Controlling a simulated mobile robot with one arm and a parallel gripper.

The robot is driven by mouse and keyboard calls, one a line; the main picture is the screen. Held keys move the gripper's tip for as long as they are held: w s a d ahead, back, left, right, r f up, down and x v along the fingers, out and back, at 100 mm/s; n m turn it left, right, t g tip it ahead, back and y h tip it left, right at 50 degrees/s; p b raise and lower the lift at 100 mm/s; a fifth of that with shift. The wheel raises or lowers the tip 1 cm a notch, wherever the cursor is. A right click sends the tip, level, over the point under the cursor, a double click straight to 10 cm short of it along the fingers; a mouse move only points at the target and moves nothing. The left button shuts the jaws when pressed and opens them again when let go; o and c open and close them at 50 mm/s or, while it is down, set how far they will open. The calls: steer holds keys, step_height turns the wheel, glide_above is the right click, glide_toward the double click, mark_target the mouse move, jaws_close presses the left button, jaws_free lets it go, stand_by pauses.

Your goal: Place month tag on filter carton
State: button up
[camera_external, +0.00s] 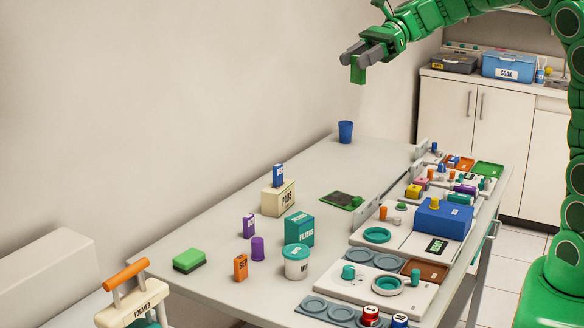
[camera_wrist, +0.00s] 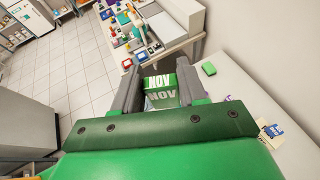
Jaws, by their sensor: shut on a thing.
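The month tag (camera_external: 358,74) is a green block held high above the far part of the table. In the wrist view the tag (camera_wrist: 161,82) shows NOV in white on two faces. My gripper (camera_external: 362,52) is shut on it, and its grey fingers (camera_wrist: 158,72) stand on either side of the tag. The filter carton (camera_external: 299,230) is a teal box marked FILTERS, upright on the table. It is well below my gripper and toward the camera, with its top clear. I cannot make it out in the wrist view.
Around the filter carton stand a PADS carton (camera_external: 278,199) with a blue tag (camera_external: 278,176) on it, a white tub (camera_external: 296,263), a purple cylinder (camera_external: 257,248) and an orange SEP tag (camera_external: 240,267). Trays and a blue box (camera_external: 441,220) fill the right side. The table's far left is clear near a blue cup (camera_external: 345,132).

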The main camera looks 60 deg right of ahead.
step_height(320, 180, down, 22)
glide_above(299, 218)
steer(key=shift+f, duration=5.2)
steer(key=shift+d+f, duration=0.1)
steer(key=shift+f, duration=1.25)
steer(key=shift+f, duration=0.15)
steer(key=o, duration=1)
